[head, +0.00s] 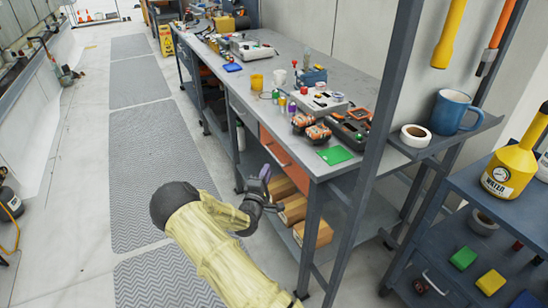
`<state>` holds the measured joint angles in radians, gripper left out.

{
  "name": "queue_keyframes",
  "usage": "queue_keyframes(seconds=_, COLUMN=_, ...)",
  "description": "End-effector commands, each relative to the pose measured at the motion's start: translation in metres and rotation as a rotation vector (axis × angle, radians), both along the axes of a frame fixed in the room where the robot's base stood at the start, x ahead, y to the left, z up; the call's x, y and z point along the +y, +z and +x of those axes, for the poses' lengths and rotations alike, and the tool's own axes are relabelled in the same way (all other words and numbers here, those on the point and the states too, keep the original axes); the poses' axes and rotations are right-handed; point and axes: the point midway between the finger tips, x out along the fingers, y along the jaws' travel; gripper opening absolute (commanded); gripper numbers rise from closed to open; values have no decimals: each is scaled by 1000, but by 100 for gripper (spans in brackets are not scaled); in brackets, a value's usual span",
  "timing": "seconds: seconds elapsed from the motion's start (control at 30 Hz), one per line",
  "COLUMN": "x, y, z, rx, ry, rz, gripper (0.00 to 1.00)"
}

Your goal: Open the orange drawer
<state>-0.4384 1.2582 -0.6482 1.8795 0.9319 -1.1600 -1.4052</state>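The orange drawer (287,160) is set under the top of the long grey workbench, at its near end. Its front faces left toward the aisle and looks flush with the bench frame. A handle shows on its front, small and hard to make out. My gripper (268,188) is in front of and below the drawer, beside the bench's open side, with cardboard boxes behind it. It looks apart from the drawer. Its fingers are small and seen at an angle, so their opening is unclear. I see nothing held in it.
The workbench top (262,85) carries tools, cups and a green sheet (334,155). Cardboard boxes (292,208) sit on the lower shelf. A dark upright post (376,130) and a cart with a yellow watering can (510,170) stand at right. The matted aisle (150,140) at left is clear.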

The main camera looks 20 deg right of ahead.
Motion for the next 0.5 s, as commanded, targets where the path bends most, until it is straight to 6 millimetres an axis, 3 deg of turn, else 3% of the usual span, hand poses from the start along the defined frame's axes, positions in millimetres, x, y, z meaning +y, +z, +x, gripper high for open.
queue_keyframes(seconds=0.5, x=-56, y=10, z=60, rx=0, ry=-1, rz=0, gripper=19)
